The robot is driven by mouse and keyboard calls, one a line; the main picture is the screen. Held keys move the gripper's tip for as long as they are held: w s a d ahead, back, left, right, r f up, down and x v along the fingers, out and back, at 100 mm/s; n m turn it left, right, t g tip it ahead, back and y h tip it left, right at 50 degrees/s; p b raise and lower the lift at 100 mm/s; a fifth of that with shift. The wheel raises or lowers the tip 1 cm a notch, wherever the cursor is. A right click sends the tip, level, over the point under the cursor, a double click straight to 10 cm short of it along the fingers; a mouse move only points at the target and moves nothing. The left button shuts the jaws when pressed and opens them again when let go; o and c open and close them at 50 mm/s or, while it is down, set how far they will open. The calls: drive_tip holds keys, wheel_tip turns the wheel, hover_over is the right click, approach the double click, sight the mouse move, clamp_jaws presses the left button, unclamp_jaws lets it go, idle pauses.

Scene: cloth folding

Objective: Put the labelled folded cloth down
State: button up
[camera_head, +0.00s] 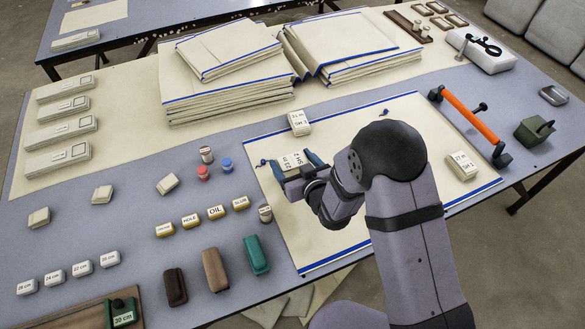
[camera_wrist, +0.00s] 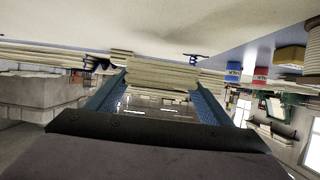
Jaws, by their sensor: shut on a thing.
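A small folded cream cloth with a label (camera_head: 292,161) is between the blue fingers of my gripper (camera_head: 296,167), over the left part of a blue-edged cream sheet (camera_head: 360,205). In the wrist view, which looks upside down, the layered cloth (camera_wrist: 162,74) sits between both fingers of the gripper (camera_wrist: 160,92), very close to the cream surface. I cannot tell whether it touches the sheet. Another labelled folded cloth (camera_head: 299,122) lies at the sheet's upper left edge, and a third (camera_head: 462,165) lies at the right.
Large stacked cloths (camera_head: 228,92) lie behind. An orange-handled tool (camera_head: 468,122) stands at the right. Red (camera_head: 202,172) and blue (camera_head: 227,165) small containers and labelled blocks (camera_head: 216,212) stand left of the sheet. The sheet's middle looks bare; my arm hides part of it.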

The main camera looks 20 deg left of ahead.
sight(292, 169)
drive_tip(key=shift+f, duration=1.75)
drive_tip(key=shift+f, duration=0.2)
drive_tip(key=o, duration=1)
drive_tip(key=shift+o, duration=0.2)
drive_tip(key=shift+r, duration=0.1)
drive_tip(key=shift+r, duration=0.15)
drive_tip(key=b+v, duration=0.1)
drive_tip(key=v, duration=1.1)
drive_tip(key=shift+b, duration=0.3)
